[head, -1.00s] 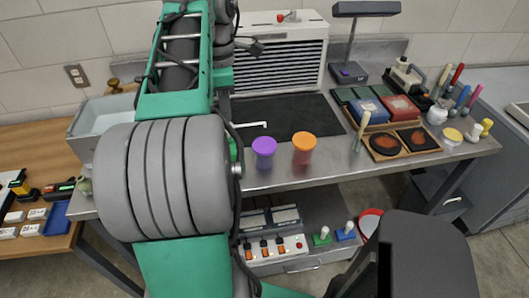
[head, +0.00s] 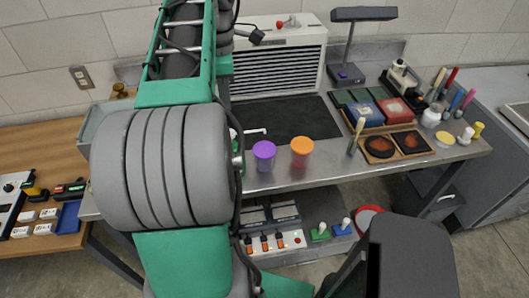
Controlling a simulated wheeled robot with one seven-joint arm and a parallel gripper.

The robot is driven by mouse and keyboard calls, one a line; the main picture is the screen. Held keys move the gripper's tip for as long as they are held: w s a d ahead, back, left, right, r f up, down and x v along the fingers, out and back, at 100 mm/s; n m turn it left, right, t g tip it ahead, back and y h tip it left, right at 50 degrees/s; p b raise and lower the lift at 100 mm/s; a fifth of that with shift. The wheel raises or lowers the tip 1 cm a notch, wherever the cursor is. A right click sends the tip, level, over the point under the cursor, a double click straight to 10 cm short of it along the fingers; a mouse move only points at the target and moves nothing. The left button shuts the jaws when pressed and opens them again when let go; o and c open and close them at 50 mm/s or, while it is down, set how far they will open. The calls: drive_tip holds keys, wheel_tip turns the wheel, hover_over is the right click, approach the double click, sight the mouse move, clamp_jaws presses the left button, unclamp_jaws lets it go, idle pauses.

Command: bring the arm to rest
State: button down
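My arm, with grey and green links, rises through the left of the head view and runs out at the top edge. My gripper is not in view. A dark grey part of my own body shows at the bottom right. The arm stands in front of a metal workbench (head: 330,172) and hides part of its left side.
On the bench stand a purple-lidded jar (head: 264,155), an orange-lidded jar (head: 301,150), a vented white unit (head: 282,65), a lamp (head: 346,72) and a wooden tray (head: 403,156) with dark discs. A wooden table (head: 40,130) is at left. A power strip (head: 275,243) sits below.

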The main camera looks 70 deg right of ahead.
drive_tip(key=shift+f, duration=0.1)
drive_tip(key=w+a+f+m+t+h, duration=0.1)
drive_tip(key=w+a+f, duration=0.2)
drive_tip(key=w+a, duration=0.55)
drive_tip(key=w+a+f+m+h, duration=0.1)
drive_tip(key=w+a+f, duration=0.2)
drive_tip(key=w+a, duration=0.5)
drive_tip(key=a+f+m+t+y, duration=0.1)
drive_tip(key=a+f, duration=0.2)
drive_tip(key=a, duration=0.7)
drive_tip(key=a+f+m+t+y, duration=0.1)
drive_tip(key=a+f, duration=0.3)
drive_tip(key=a, duration=0.7)
drive_tip(key=shift+s+a+f+m+t, duration=0.15)
drive_tip(key=shift+s+f+m+t, duration=0.1)
drive_tip(key=shift+s+m+t, duration=0.25)
drive_tip(key=shift+w, duration=0.1)
